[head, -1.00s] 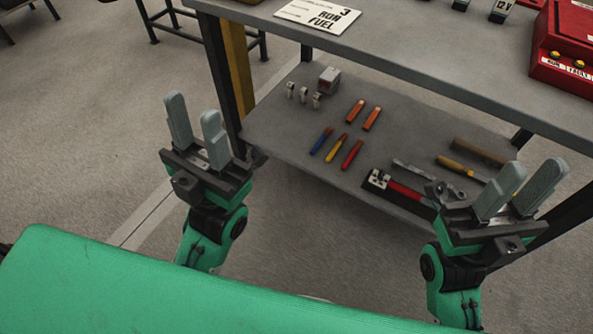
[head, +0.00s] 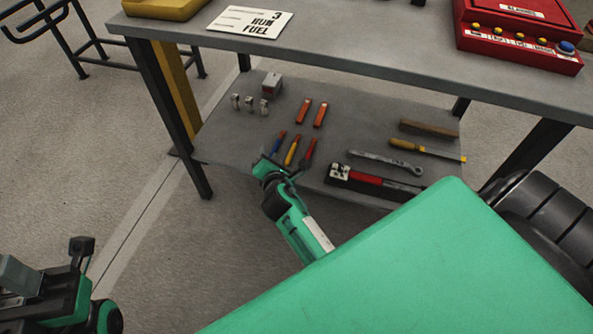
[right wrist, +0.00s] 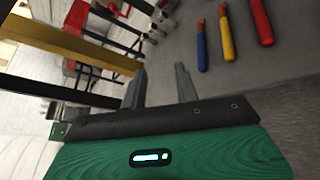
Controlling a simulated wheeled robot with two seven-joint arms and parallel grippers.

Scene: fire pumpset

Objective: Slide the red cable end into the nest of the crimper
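A red cable end (head: 308,151) lies on the lower shelf, beside a yellow one (head: 291,151) and a blue one (head: 277,146). In the right wrist view the red cable end (right wrist: 261,21) is at the upper right. The crimper (head: 365,180), with red handle and black-and-white head, lies right of the cables. My right gripper (head: 284,165) is at the shelf's front edge near the cable ends; its fingers (right wrist: 160,84) are apart and empty in the wrist view. My left gripper (head: 25,280) is at the lower left, partly cut off.
A wrench (head: 385,162), a yellow-handled tool (head: 425,150) and two orange pieces (head: 311,113) lie on the shelf. The bench top (head: 340,55) overhangs it, with a red panel (head: 520,40) above. A dark bench leg (head: 175,125) stands left.

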